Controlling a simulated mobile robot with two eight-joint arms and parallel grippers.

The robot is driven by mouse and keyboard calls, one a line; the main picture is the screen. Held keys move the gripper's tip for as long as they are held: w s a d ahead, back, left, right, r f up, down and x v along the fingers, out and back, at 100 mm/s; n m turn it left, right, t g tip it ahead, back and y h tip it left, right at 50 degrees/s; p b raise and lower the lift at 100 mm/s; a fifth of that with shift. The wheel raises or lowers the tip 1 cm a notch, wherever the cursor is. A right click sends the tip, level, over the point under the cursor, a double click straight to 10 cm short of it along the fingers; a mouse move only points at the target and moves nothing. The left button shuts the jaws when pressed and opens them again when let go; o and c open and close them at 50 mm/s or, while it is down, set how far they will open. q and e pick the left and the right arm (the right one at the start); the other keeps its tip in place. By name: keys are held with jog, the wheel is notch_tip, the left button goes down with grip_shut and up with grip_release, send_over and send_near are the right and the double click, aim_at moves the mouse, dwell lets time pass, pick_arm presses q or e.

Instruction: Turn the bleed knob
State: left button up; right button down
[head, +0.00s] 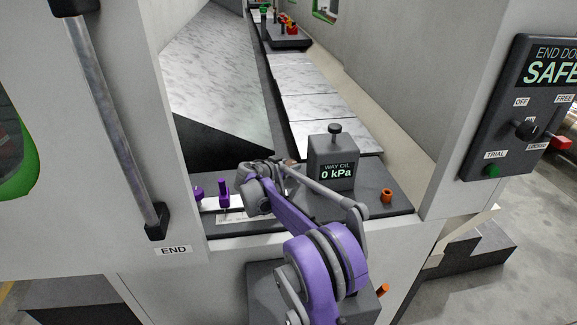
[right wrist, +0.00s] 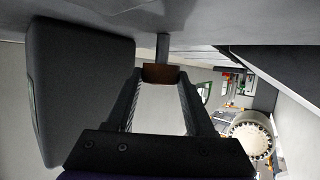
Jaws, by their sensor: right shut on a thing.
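The bleed knob, a brown block on a grey stem, shows in the right wrist view (right wrist: 160,73). In that view it sits between the two fingertips of my right gripper (right wrist: 160,82), which is shut on it. In the head view my right gripper (head: 280,170) is at the dark deck, left of the grey way oil box (head: 331,148), and mostly hides the knob. The box's display reads "WAY OIL 0 kPa", and a black knob stands on its top. My left gripper is not in view.
An orange cylinder (head: 387,195) stands right of the box. Small purple posts (head: 223,190) stand left of my gripper. A grey handle bar (head: 112,120) is on the left panel. A control panel reading "SAFE" (head: 520,110) hangs at right. Pale plates (head: 310,105) stretch away behind the box.

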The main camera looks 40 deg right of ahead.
jog(key=n+t, duration=0.1)
jog(key=n+t+y, duration=0.1)
jog(key=n+t, duration=0.1)
jog(key=shift+s+d+n+t+y+b, duration=0.2)
jog(key=shift+s+n+t+y+b, duration=0.1)
jog(key=shift+t+y+b, duration=0.1)
jog(key=shift+d+n+t+y+b, duration=0.1)
jog(key=shift+n+t+y+b, duration=0.8)
jog(key=shift+n+t+y, duration=0.4)
jog(key=shift+n, duration=0.3)
jog(key=shift+c, duration=1.3)
grip_release()
jog(key=v, duration=1.1)
jog(key=shift+r, duration=0.1)
jog(key=shift+w+d, duration=0.1)
jog(key=shift+d, duration=0.05)
